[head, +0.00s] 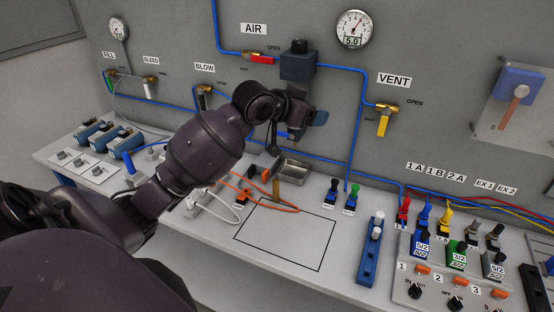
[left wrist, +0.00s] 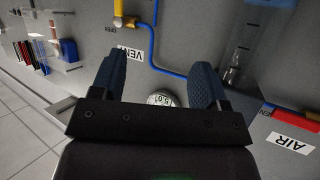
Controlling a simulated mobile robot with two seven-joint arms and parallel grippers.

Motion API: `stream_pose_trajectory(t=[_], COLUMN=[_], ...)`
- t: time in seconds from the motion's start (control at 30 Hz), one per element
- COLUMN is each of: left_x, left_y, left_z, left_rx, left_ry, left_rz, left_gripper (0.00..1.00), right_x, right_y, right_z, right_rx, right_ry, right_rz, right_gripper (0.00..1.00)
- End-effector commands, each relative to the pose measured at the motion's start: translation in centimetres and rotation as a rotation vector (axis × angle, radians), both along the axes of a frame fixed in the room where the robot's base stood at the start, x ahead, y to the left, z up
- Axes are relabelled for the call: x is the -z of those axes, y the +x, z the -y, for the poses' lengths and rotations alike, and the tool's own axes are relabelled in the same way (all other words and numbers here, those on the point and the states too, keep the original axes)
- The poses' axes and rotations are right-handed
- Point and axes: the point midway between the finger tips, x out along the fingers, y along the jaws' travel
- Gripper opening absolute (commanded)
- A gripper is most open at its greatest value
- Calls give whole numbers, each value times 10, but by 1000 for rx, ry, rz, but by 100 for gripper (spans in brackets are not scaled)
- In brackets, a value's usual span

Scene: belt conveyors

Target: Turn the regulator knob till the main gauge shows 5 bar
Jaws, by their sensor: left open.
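The main gauge (head: 356,29) is on the wall at the top of the head view. Its digital window reads 5.0. The black regulator knob (head: 299,45) sits on top of a blue-grey regulator block (head: 298,67) left of the gauge. My left gripper (head: 306,126) is below the block, apart from the knob. In the left wrist view, which is upside down, its two blue-grey fingers (left wrist: 157,80) are spread and nothing is between them. The gauge (left wrist: 160,99) shows beyond them, reading 5.0. The knob cannot be made out there. My right gripper is not in view.
A red AIR valve handle (head: 262,59) is left of the block, and a yellow VENT handle (head: 383,123) is to its right. Blue hoses run along the wall. The bench below holds a metal tray (head: 292,171), connectors and a bare outlined area (head: 285,240).

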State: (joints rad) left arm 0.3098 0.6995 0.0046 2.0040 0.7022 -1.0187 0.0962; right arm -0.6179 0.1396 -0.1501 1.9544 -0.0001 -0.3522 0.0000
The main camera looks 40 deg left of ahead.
Motion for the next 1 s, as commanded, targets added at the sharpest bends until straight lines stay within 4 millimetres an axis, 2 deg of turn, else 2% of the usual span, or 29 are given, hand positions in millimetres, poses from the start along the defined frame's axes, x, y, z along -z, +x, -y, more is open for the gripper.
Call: stream_pose_trajectory(t=[0.1,0.6,0.8,1.0], left_x=[19,87,110,122], left_y=[-8,-42,-55,-63], left_z=[-5,-28,-38,-45], left_rx=[5,1,-9,-16], left_ry=[5,42,61,73], left_rz=[-37,-181,-228,-254], left_gripper=[68,68,68,68], right_x=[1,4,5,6], right_y=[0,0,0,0], right_z=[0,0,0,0], right_rx=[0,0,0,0], right_ry=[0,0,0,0], right_rz=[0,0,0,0], right_gripper=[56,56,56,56])
